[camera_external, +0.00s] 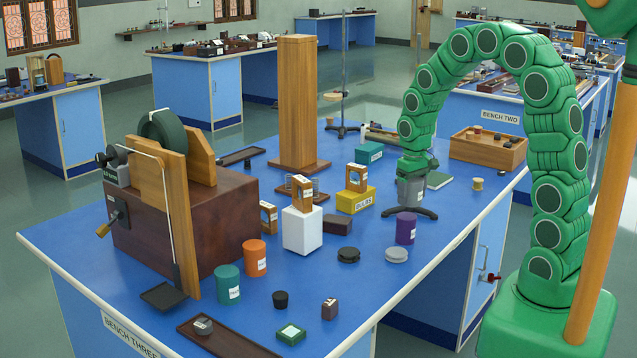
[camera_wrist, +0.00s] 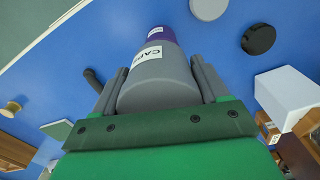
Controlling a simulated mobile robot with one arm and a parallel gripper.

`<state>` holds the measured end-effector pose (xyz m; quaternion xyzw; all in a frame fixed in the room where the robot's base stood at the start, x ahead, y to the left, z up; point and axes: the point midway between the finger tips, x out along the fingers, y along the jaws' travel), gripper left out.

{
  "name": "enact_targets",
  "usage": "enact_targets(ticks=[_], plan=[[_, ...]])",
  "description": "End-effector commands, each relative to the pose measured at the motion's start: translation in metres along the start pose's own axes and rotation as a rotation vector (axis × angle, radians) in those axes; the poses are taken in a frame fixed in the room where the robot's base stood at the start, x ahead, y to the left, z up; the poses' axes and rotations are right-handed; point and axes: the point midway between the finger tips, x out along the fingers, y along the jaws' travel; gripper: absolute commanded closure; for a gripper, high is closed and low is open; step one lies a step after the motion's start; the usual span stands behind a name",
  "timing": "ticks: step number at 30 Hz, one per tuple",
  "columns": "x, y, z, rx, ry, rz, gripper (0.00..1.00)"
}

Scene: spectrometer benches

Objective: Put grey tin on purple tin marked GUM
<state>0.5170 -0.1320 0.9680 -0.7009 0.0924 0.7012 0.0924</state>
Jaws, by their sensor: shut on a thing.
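My gripper (camera_wrist: 158,82) is shut on the grey tin (camera_wrist: 156,72), with one finger on each side of it. The tin has a white label that reads in part "CAP". In the external view the grey tin (camera_external: 411,191) hangs upright under my green wrist. The purple tin (camera_external: 406,228) stands on the blue bench just below and slightly left of it. In the wrist view the purple tin (camera_wrist: 162,34) shows beyond the grey tin, which hides much of it. Its label is only partly visible. I cannot tell whether the two tins touch.
Two low round discs, one grey (camera_external: 396,255) and one dark (camera_external: 348,255), lie near the purple tin. A white block (camera_external: 302,230), a yellow box (camera_external: 356,199) and a brown box (camera_external: 337,224) stand left. Dark feet (camera_external: 428,212) spread beside the grey tin. The bench's right edge is near.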

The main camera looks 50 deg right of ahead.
Motion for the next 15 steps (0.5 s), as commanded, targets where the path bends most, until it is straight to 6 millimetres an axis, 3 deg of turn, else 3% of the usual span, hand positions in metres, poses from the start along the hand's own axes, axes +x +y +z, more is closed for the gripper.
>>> enact_targets(ticks=[11, 15], plan=[[0.013, 0.000, -0.010, 0.000, -0.001, 0.000, 0.61], [0.030, 0.000, -0.011, 0.000, -0.003, 0.000, 0.61]])
